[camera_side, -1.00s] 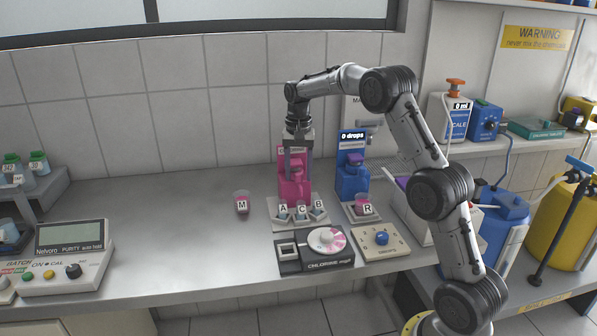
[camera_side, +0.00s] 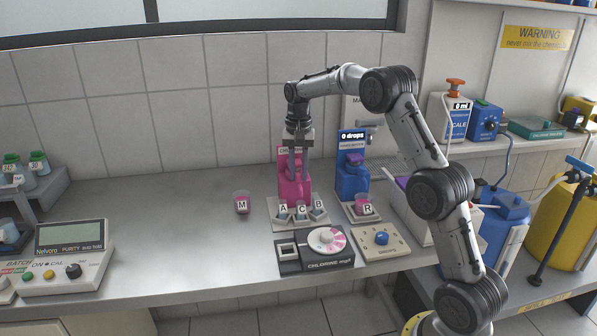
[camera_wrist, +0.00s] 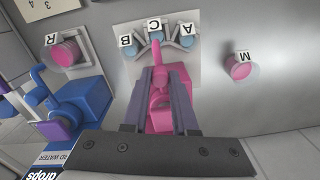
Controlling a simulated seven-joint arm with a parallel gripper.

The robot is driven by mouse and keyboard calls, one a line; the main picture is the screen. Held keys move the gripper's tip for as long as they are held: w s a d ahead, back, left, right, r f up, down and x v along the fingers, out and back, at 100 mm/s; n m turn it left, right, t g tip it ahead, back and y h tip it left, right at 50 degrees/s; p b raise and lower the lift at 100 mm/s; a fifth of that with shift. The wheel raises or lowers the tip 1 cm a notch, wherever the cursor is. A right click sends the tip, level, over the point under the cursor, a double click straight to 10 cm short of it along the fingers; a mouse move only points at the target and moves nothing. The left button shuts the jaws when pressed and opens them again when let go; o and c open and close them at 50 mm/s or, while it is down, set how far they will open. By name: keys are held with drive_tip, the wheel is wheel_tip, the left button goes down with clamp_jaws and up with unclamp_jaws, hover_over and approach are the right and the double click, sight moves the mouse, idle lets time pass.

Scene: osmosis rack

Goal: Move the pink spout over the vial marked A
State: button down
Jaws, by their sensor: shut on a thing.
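The pink dispenser (camera_side: 289,187) stands behind three vials on a pale tray. In the side view, vial A (camera_side: 283,209) is left, vial C (camera_side: 301,209) is in the middle and vial B (camera_side: 318,208) is right. My gripper (camera_side: 298,174) points down at the dispenser's top. In the wrist view, my gripper (camera_wrist: 162,105) has its fingers on both sides of a pink part and is shut on it. The pink spout (camera_wrist: 155,50) reaches towards vial C (camera_wrist: 157,36), between vial A (camera_wrist: 186,41) and vial B (camera_wrist: 131,40). The fingers partly hide the dispenser.
A blue dispenser (camera_side: 352,183) with beaker R (camera_side: 363,207) stands close on the right. Beaker M (camera_side: 241,204) stands apart on the left. A chlorine meter (camera_side: 315,262) and a small cream box (camera_side: 382,243) lie in front. The counter's left middle is clear.

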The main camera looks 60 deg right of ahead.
idle(0.9)
drive_tip(key=shift+w+a+m, duration=0.3)
drive_tip(key=shift+w+m, duration=0.2)
drive_tip(key=shift+m, duration=0.55)
drive_tip(key=shift+w+a+m, duration=0.25)
drive_tip(key=shift+w+m, duration=0.25)
drive_tip(key=shift+m, duration=0.6)
drive_tip(key=shift+w+a+m, duration=0.3)
drive_tip(key=shift+w+m, duration=0.2)
drive_tip(key=shift+m, duration=0.55)
drive_tip(key=shift+w+r, duration=0.1)
drive_tip(key=c, duration=0.7)
unclamp_jaws()
wheel_tip(320, 180, up, 14)
